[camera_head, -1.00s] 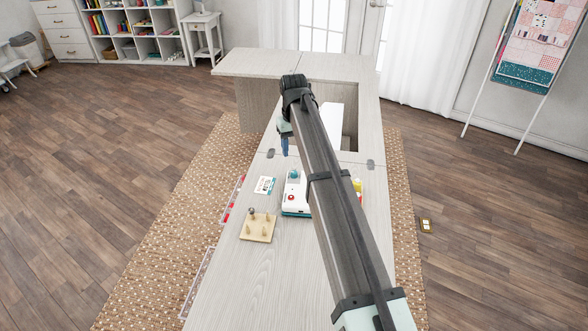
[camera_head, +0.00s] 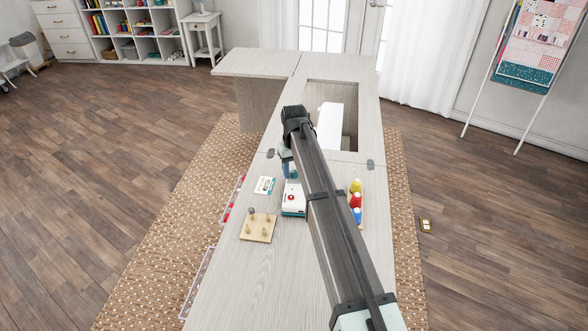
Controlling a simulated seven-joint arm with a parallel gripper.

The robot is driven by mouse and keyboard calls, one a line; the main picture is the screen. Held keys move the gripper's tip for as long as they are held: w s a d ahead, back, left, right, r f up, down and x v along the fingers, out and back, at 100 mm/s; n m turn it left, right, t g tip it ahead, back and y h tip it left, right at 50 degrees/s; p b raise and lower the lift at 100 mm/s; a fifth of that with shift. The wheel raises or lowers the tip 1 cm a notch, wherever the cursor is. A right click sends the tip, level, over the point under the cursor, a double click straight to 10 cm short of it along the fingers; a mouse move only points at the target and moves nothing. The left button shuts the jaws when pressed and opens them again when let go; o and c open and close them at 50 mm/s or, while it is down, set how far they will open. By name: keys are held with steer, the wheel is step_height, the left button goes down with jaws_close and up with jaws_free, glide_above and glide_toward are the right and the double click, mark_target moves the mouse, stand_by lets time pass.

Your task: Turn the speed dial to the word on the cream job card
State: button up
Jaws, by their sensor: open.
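The white control box (camera_head: 293,201) sits on the cabinet top, with a small red button on its left part. Its dial is hidden, with my gripper (camera_head: 290,175) just above the box's far end. My gripper is open, pointing down; I cannot tell whether its fingers touch the dial. A small job card (camera_head: 264,185), pale with teal bands, lies flat to the left of the box. Its word is too small to read.
A wooden peg board (camera_head: 258,227) lies nearer on the left. Yellow, red and blue spools (camera_head: 356,200) stand to the right of my arm. The cabinet top (camera_head: 240,285) is clear at the near end. A white machine (camera_head: 329,126) stands in the far opening.

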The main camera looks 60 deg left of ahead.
jaws_close()
stand_by(0.5)
steer(key=m, duration=0.4)
steer(key=shift+m, duration=0.4)
steer(key=m, duration=0.4)
steer(key=shift+m, duration=0.3)
steer(key=m, duration=0.4)
steer(key=shift+m, duration=0.3)
steer(key=m, duration=0.4)
steer(key=shift+m, duration=0.3)
